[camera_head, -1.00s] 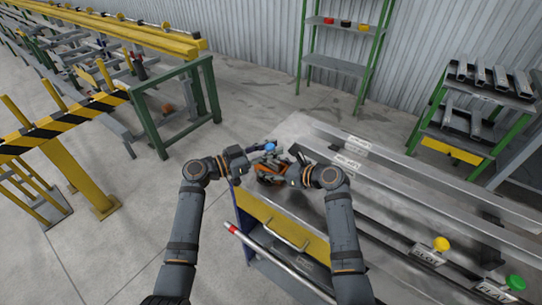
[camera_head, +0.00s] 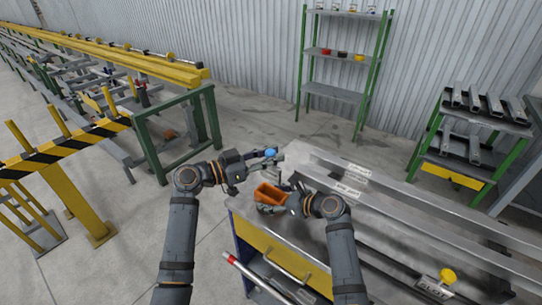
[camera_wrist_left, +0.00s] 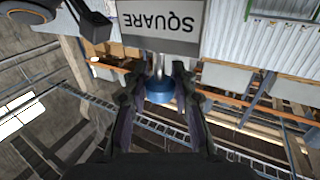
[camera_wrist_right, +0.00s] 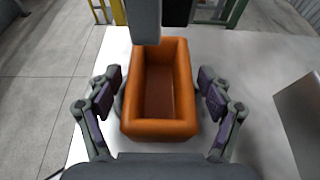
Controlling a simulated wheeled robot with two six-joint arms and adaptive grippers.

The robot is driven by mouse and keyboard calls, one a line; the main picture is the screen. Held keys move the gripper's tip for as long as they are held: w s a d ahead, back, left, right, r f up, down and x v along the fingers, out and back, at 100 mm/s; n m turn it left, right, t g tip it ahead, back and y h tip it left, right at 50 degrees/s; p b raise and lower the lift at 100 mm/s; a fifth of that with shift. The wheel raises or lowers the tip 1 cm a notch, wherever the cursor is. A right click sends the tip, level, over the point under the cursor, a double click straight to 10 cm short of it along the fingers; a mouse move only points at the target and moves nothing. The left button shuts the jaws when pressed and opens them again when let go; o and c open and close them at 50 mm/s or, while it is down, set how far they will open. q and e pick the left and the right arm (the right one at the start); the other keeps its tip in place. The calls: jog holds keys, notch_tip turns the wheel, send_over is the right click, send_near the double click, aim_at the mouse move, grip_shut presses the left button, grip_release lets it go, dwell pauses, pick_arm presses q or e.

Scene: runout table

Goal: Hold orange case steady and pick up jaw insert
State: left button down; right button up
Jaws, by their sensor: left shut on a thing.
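The orange case (camera_head: 268,194) is an open, empty box on the near left corner of the grey table. My right gripper (camera_wrist_right: 160,88) has its fingers spread on both sides of the case, with slim gaps seeming to show. My left gripper (camera_head: 262,156) is shut on the blue knob of the jaw insert (camera_wrist_left: 159,90). The insert has a grey body with a plate reading SQUARE, upside down in the left wrist view. In the right wrist view a grey block, seemingly the insert's body (camera_wrist_right: 146,22), hangs above the case's far end.
Long metal rails (camera_head: 420,195) run across the table to the right. A yellow knob (camera_head: 447,275) stands beside a SLOT label. A yellow-fronted drawer (camera_head: 280,250) is below the case. A green-framed shelf (camera_head: 335,93) stands behind, and a green frame (camera_head: 180,130) stands left.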

pick_arm(q)
jog(key=shift+r, duration=0.1)
pick_arm(e)
jog(key=shift+d, duration=0.1)
jog(key=v, duration=1.1)
jog(key=shift+f, duration=0.15)
jog(key=shift+s+d+r, duration=0.25)
jog(key=shift+s+d, duration=0.05)
jog(key=shift+a, duration=0.1)
